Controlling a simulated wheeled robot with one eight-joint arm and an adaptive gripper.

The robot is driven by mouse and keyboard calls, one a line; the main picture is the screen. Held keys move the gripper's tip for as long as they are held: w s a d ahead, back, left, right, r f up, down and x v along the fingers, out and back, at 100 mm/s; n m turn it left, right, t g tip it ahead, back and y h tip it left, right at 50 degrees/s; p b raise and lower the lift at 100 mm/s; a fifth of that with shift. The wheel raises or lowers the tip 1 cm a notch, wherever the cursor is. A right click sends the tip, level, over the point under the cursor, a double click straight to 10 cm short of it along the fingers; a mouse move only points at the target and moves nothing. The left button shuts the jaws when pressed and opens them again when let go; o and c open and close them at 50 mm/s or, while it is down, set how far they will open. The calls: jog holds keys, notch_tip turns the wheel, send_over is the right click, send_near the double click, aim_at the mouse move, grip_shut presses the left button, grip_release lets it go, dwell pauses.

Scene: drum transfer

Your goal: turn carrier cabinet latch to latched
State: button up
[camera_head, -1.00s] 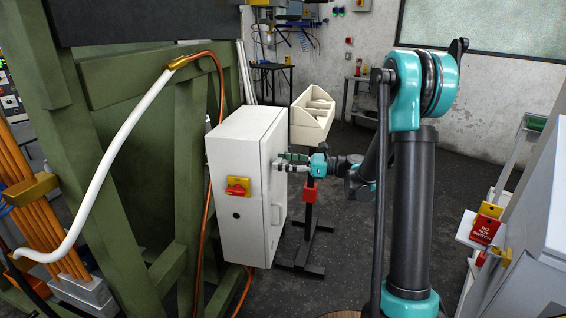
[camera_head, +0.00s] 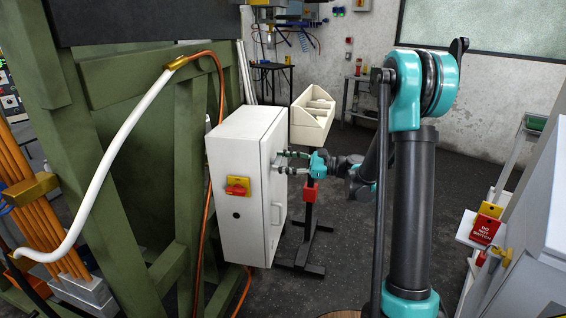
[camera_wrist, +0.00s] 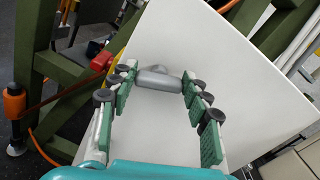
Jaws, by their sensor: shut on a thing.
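The carrier cabinet (camera_head: 231,208) is a white box with its door side facing my gripper. Its latch is a small grey knob with a bar (camera_wrist: 160,79), high on the white door in the wrist view. The bar lies across the gap between my fingers. My gripper (camera_wrist: 158,82) has its green-padded fingers on either side of the latch and is shut on it, with the fingers held apart by the bar's length. In the head view my gripper (camera_head: 279,161) is at the upper door, and the latch is too small there to tell its angle.
A red and yellow rotary switch (camera_head: 238,187) is on the cabinet's front face. A pale handle (camera_head: 276,214) is lower on the door. A cream bin (camera_head: 312,118) on a dark stand is behind my gripper. A green frame (camera_head: 130,150) stands left.

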jog(key=n, duration=0.7)
jog(key=shift+s+f, duration=0.15)
jog(key=n, duration=0.6)
jog(key=shift+f+n, duration=0.2)
jog(key=shift+n, duration=0.2)
jog(key=o, duration=1.2)
jog(key=shift+c, duration=0.2)
jog(key=s+d, duration=0.1)
jog(key=d, duration=1.1)
jog(key=shift+s, duration=0.35)
jog(key=shift+a, duration=0.1)
